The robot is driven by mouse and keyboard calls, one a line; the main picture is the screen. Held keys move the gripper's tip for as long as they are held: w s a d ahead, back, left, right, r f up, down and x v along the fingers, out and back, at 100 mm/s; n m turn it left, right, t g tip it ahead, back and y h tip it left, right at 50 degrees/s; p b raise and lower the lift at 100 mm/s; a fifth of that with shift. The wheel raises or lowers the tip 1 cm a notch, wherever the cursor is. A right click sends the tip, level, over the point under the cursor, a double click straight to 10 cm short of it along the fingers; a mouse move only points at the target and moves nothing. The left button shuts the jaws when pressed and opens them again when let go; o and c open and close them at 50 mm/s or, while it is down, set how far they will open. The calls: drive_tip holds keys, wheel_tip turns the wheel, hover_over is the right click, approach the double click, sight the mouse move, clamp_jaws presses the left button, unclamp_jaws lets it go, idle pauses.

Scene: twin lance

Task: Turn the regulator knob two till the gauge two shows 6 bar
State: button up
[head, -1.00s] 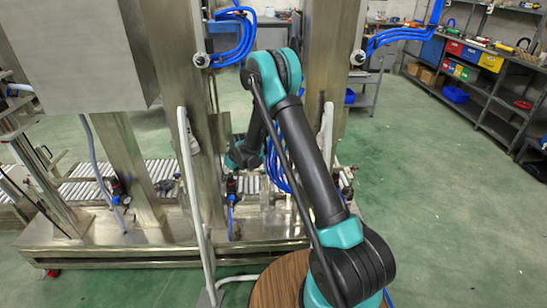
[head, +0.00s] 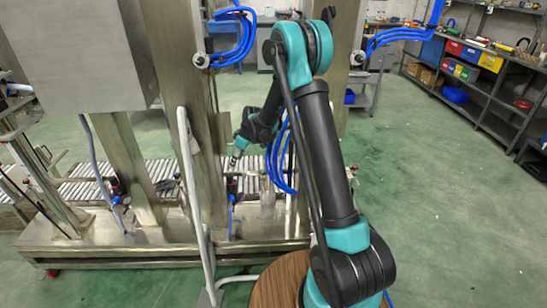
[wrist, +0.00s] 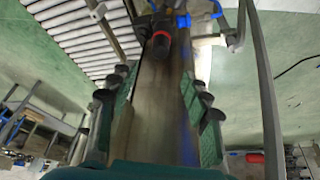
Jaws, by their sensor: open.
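A dark regulator with a red and black knob (wrist: 161,42) shows in the wrist view, ahead of my gripper (wrist: 157,88). The jaws are open and empty, one finger on each side, with the knob beyond the tips and apart from them. In the head view my gripper (head: 235,158) hangs above a small regulator (head: 232,187) with a blue hose on the machine's base. Another regulator (head: 118,190) stands farther left. No label shows which one is two. No gauge face can be read in either view.
Steel posts (head: 184,80) and a light upright rail (head: 190,170) stand left of my gripper. A roller conveyor (head: 160,170) runs behind the regulators. Blue hoses (head: 280,165) hang right beside my gripper. Open green floor (head: 430,170) lies to the right.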

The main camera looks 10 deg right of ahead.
drive_tip(key=v, duration=0.6)
drive_tip(key=s+d+r+m, duration=0.2)
drive_tip(key=s+d+r, duration=0.1)
drive_tip(key=s+d, duration=0.3)
drive_tip(key=s+d+r+m+t+h, duration=0.1)
drive_tip(key=s+d+r+m, duration=0.2)
drive_tip(key=s+d, duration=0.3)
drive_tip(key=shift+s+d+m+h, duration=0.25)
drive_tip(key=shift+s+m+h, duration=0.05)
drive_tip(key=shift+s, duration=0.85)
